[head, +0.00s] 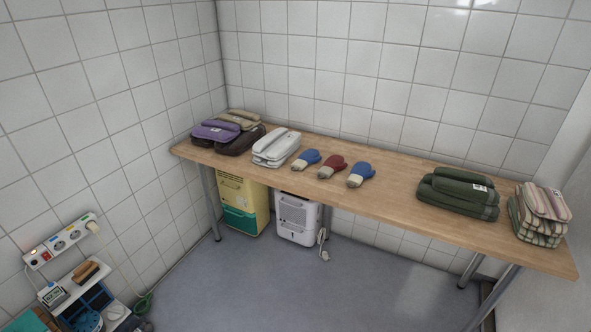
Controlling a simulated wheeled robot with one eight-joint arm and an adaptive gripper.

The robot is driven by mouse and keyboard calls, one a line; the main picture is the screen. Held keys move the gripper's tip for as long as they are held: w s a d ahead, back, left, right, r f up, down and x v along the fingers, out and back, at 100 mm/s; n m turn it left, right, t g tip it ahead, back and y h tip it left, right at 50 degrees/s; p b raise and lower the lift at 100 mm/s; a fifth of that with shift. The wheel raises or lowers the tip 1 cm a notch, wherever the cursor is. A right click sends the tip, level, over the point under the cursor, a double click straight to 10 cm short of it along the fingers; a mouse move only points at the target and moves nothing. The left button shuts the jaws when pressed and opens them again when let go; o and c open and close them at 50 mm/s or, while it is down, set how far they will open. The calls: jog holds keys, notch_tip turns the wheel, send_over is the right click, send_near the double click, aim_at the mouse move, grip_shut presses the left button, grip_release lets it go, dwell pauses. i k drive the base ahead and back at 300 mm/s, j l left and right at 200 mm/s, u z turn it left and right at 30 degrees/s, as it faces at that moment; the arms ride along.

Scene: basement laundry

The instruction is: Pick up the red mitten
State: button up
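The red mitten (333,163) lies on the long wooden table (398,198) against the back wall. Its cuff is pale and points toward the lower left. It lies between two blue mittens, one to its left (307,158) and one to its right (363,172). There are small gaps between the mittens, and nothing covers the red one. My gripper does not show in the head view.
White folded cloth (275,148) and purple and brown folded items (215,130) lie left of the mittens. Green (458,196) and striped (540,212) stacks lie right. A yellow-green unit (243,203) and a white unit (297,216) stand under the table. The grey floor (345,285) in front is clear.

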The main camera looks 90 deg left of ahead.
aim_at(334, 164)
jog(key=u, duration=2.85)
